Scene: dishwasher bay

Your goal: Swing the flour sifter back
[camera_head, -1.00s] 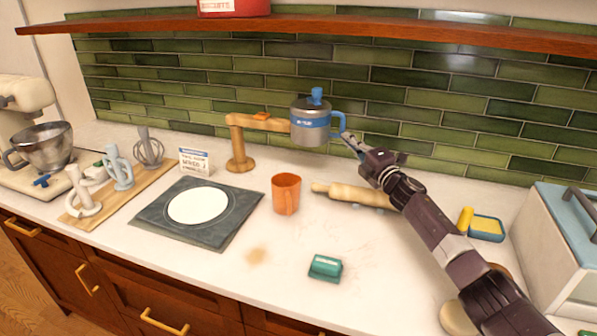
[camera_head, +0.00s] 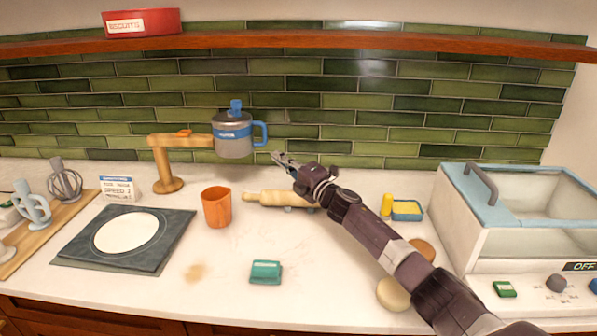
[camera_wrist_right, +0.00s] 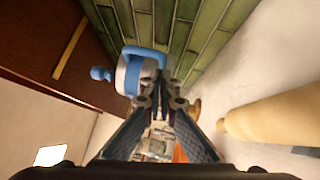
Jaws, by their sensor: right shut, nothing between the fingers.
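The flour sifter (camera_head: 233,145), a grey metal cup with a blue band, blue top knob and blue side handle (camera_head: 264,134), hangs at the right end of a wooden swing arm (camera_head: 185,141). The arm's post stands at the back of the counter, and the sifter is above the counter before the tiles. My right gripper (camera_head: 277,158) is shut and empty, just right of and below the handle, with a small gap in the head view. In the right wrist view the sifter (camera_wrist_right: 132,76) shows just beyond the fingertips (camera_wrist_right: 160,97). My left gripper is not in view.
A dark mat with a white disc (camera_head: 173,225) lies left of an orange cup (camera_head: 216,208). A rolling pin (camera_head: 270,197) lies below my right gripper. A teal block (camera_head: 265,272) is in front. A blue-lidded machine (camera_head: 465,225) stands right. A shelf (camera_head: 300,42) runs above.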

